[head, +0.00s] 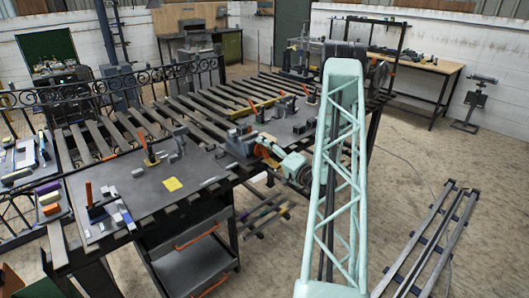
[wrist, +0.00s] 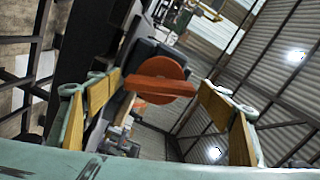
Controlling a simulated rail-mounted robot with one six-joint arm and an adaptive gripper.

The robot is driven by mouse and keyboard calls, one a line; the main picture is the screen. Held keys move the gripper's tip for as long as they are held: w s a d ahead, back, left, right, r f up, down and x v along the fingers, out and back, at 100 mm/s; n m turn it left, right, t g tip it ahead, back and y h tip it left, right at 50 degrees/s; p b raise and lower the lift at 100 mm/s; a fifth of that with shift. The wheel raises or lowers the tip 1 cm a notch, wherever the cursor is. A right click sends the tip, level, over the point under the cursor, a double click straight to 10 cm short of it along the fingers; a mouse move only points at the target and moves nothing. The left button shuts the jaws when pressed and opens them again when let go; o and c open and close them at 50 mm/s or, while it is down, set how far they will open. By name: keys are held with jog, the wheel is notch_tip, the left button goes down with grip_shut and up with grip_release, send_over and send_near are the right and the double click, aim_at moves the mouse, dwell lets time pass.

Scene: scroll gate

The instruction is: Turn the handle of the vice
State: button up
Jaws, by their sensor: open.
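The grey vice (head: 241,139) is fixed at the near right edge of the slatted table in the head view. In the wrist view its dark grey body (wrist: 150,52) shows behind an orange-red round handle with a crossbar (wrist: 160,84). My gripper (wrist: 158,92) is open, with one yellow-padded finger on each side of the handle. A gap shows between the handle and the right finger; contact on the left cannot be told. In the head view my gripper (head: 272,155) is beside the vice, and my arm hides part of the area behind it.
Metal rails (head: 425,245) lie on the floor at right. Open floor lies between.

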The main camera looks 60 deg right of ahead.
jog(key=shift+w, duration=0.15)
jog(key=c, duration=0.9)
jog(key=shift+m+b, duration=0.3)
jog(key=shift+m, duration=0.1)
